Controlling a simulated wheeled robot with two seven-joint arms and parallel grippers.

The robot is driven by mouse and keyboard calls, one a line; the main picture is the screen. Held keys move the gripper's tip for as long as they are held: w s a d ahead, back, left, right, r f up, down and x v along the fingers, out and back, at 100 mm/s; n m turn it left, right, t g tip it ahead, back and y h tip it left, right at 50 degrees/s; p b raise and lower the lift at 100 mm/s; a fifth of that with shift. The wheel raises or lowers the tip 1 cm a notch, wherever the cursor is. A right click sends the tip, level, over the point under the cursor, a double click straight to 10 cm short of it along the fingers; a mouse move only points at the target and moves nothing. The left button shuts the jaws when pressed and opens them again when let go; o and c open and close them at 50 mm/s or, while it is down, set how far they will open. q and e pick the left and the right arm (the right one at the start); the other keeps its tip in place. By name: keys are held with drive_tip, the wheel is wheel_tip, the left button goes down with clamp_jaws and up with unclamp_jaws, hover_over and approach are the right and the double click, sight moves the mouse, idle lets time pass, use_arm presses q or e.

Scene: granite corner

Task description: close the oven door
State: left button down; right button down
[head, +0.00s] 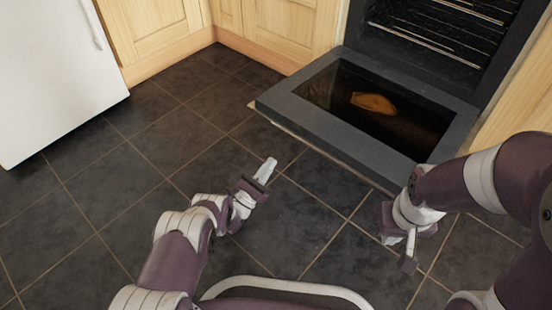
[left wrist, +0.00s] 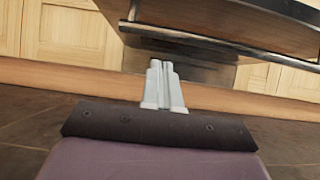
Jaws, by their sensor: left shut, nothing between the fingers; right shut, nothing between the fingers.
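The oven door (head: 292,108) is folded down open in the head view, dark grey frame around a glass pane with a brownish patch showing in it. The oven cavity (head: 440,35) behind it is open, with metal racks inside. My left gripper (head: 268,165) is shut and empty, in front of the door's left front corner and apart from it. In the left wrist view its fingers (left wrist: 161,80) are together, with the door's underside (left wrist: 225,25) above and beyond them. My right gripper (head: 408,258) is shut, pointing down in front of the door's right end.
A white appliance (head: 50,70) stands at the far left. Light wooden cabinets (head: 150,35) line the back, and another wooden panel (head: 520,100) is right of the oven. The dark tiled floor (head: 110,190) is clear at left and centre.

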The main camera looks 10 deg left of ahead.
use_arm(q)
drive_tip(key=b+x, duration=0.3)
drive_tip(key=x, duration=0.5)
drive_tip(key=shift+w+r, duration=0.1)
drive_tip(key=shift+w, duration=0.05)
